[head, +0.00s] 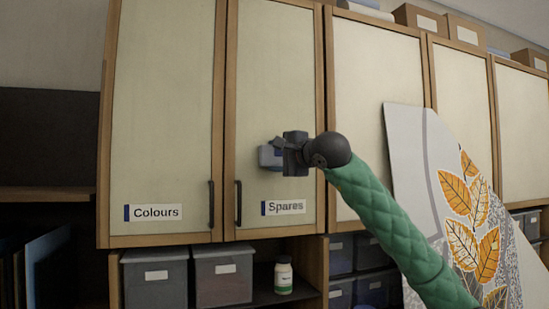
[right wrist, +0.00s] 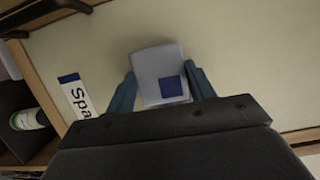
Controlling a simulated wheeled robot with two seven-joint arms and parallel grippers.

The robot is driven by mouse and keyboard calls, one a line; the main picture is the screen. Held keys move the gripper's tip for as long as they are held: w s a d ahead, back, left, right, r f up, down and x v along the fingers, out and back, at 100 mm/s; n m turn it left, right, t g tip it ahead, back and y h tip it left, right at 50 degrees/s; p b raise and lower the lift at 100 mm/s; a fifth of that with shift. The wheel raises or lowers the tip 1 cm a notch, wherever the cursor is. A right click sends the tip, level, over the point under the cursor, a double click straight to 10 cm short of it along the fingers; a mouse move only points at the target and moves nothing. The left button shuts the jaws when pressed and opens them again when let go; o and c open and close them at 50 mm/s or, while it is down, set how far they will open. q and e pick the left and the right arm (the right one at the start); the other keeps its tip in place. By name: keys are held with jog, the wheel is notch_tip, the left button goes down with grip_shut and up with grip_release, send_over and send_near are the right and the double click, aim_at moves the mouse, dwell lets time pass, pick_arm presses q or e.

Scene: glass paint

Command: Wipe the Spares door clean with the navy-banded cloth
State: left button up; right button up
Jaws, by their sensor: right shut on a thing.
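The Spares door (head: 277,60) is a pale panel in a wooden frame, with a label (head: 284,207) near its bottom and a dark handle (head: 238,203) at its lower left. My right gripper (head: 283,155) is in front of the door's middle, above the label. It is shut on a folded grey cloth with a navy patch (head: 268,157). In the right wrist view the cloth (right wrist: 155,62) sits between the two blue fingers, against or very near the door panel (right wrist: 235,50); contact cannot be told. No distinct marks show on the door. My left gripper is not in view.
The Colours door (head: 165,90) is left of the Spares door, with its own handle (head: 211,205). Below are grey bins (head: 222,275) and a white bottle (head: 283,275). A leaf-patterned panel (head: 440,180) stands at right, behind my right arm.

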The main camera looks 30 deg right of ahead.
jog(key=shift+s+d+b, duration=0.25)
jog(key=shift+d, duration=0.45)
jog(key=shift+s+d+b, duration=0.2)
jog(key=shift+d+b, duration=0.05)
jog(key=shift+d, duration=0.45)
jog(key=s+d+b, duration=0.1)
jog(key=d+b, duration=0.1)
jog(key=d, duration=0.4)
jog(key=shift+s+d, duration=0.15)
jog(key=shift+d, duration=0.05)
